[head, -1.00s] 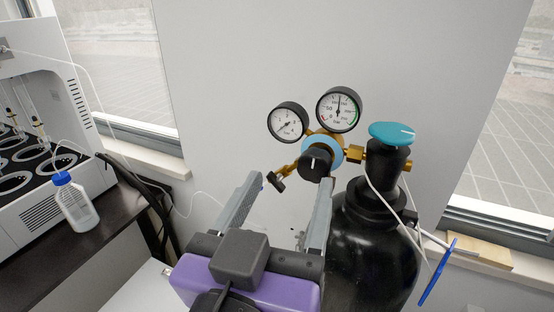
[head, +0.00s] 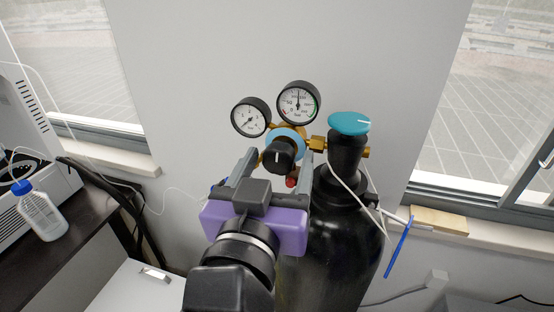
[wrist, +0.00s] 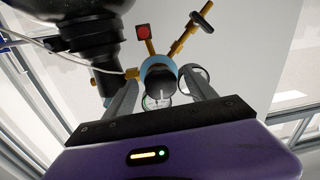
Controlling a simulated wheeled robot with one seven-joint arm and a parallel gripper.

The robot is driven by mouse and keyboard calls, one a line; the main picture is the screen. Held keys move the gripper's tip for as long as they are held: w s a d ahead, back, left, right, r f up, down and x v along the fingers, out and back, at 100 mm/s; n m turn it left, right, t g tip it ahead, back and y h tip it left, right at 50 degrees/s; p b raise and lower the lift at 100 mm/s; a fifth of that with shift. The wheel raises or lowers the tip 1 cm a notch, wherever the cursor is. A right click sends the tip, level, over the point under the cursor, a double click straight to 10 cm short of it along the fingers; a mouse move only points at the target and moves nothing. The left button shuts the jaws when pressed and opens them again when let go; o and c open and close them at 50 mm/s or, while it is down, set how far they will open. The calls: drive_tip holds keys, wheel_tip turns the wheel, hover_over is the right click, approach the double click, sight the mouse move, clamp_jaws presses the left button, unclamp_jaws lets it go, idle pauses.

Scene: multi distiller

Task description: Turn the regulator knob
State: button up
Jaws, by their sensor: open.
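The regulator knob (head: 279,156) is black with a pale index line and sits at the front of the blue-and-brass regulator body (head: 290,136). The knob also shows in the wrist view (wrist: 162,83), its line roughly upright there. My gripper (head: 277,162) is open, with one finger to each side of the knob in both views; I cannot tell how far the fingertips reach along it. No finger visibly touches the knob. Two round gauges, left (head: 251,117) and right (head: 298,102), stand above the regulator. In the wrist view the gauges are partly hidden behind the knob and a finger.
The black gas cylinder (head: 335,235) with a teal valve handwheel (head: 349,123) stands close to the right of my gripper. A thin white hose runs down from it. A blue pen-like stick (head: 398,248) hangs further right. A bottle (head: 42,215) stands on the dark bench at left.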

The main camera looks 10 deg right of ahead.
drive_tip(key=c, duration=1.4)
drive_tip(key=shift+f+b, duration=0.1)
drive_tip(key=shift+b, duration=0.2)
drive_tip(key=shift+m+b, duration=0.3)
